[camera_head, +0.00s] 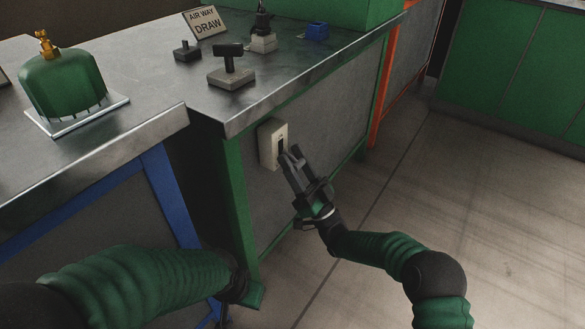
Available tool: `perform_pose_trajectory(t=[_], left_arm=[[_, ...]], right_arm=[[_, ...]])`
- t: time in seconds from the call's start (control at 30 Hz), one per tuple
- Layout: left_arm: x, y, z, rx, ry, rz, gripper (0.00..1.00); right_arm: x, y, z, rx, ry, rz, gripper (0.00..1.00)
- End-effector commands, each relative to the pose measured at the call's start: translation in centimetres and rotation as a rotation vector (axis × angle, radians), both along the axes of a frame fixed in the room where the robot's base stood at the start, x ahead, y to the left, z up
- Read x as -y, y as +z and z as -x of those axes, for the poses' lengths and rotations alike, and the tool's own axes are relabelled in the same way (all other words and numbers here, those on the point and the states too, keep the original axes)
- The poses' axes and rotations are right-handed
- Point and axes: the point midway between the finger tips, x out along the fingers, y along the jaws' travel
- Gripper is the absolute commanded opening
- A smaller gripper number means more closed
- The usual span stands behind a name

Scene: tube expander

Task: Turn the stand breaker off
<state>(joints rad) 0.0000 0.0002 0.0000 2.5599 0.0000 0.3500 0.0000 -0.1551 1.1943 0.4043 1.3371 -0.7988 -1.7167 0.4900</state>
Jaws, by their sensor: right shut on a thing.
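The stand breaker is a small pale box (268,146) on the grey side panel of the green-framed workbench, below its metal top. A dark switch slot shows on its face. My right gripper (289,152) is at the front of the box, with its fingertips at the dark switch. The fingers are close together and shut on the switch lever, which they mostly hide. I cannot tell the lever's position. My left arm (140,285) comes in from the lower left; its gripper is hidden or out of view near the bench leg.
The metal bench top (290,80) overhangs the breaker. On it stand a dark T-handled tool on a block (232,75), an "AIR WAY DRAW" sign (205,22) and a blue part (317,31). A green tank (63,80) stands at left. The floor at right is clear.

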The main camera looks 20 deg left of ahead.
Motion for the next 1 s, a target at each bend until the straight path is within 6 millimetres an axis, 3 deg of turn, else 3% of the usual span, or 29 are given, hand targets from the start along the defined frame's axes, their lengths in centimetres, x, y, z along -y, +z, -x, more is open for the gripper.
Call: perform_pose_trajectory(t=[0.03, 0.57, 0.6, 0.77, 1.0], left_arm=[[0.00, -0.57, 0.00, 0.000, 0.000, 0.000, 0.36], [0.00, -0.83, 0.00, 0.000, 0.000, 0.000, 0.36], [0.00, -0.83, 0.00, 0.000, 0.000, 0.000, 0.36], [0.00, -0.82, 0.00, 0.000, 0.000, 0.000, 0.36], [0.00, -0.78, 0.00, 0.000, 0.000, 0.000, 0.36]], right_arm=[[0.23, -0.72, -0.12, 0.000, -0.004, -0.008, 0.00], [0.20, -0.66, -0.08, 0.007, -0.002, -0.031, 0.00], [0.20, -0.68, -0.08, 0.007, -0.002, -0.031, 0.48], [0.10, -0.52, -0.04, 0.009, -0.001, -0.032, 0.67], [-0.03, -0.37, 0.02, 0.011, 0.000, -0.032, 0.67]])
